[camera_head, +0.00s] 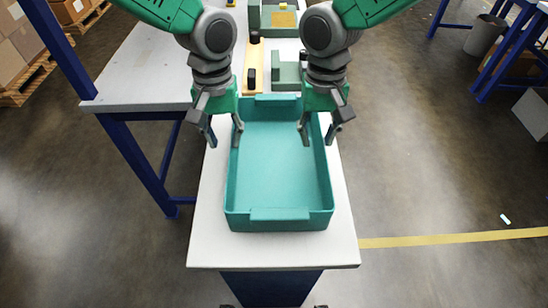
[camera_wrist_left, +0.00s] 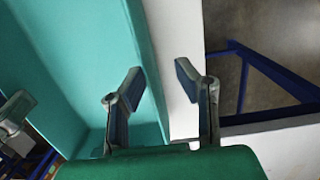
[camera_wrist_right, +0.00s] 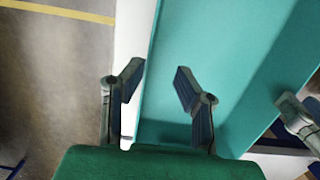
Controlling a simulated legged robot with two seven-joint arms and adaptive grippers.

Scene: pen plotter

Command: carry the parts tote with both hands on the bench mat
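The parts tote (camera_head: 283,175) is a teal, open, rectangular tray with nothing visible inside, lying flat on the white bench (camera_head: 207,225). My left gripper (camera_head: 226,137) is open at the tote's left wall, one finger inside and one outside. In the left wrist view the tote wall (camera_wrist_left: 148,60) shows between the spread fingers. My right gripper (camera_head: 318,141) is open at the right wall in the same way. In the right wrist view that wall (camera_wrist_right: 151,60) lies between its fingers. I cannot make out a separate bench mat.
Green-grey machine parts (camera_head: 288,78) and a wooden strip (camera_head: 254,62) with dark knobs lie behind the tote. Another grey table (camera_head: 150,75) with blue legs stands at left. The bench's front end (camera_head: 275,252) is clear.

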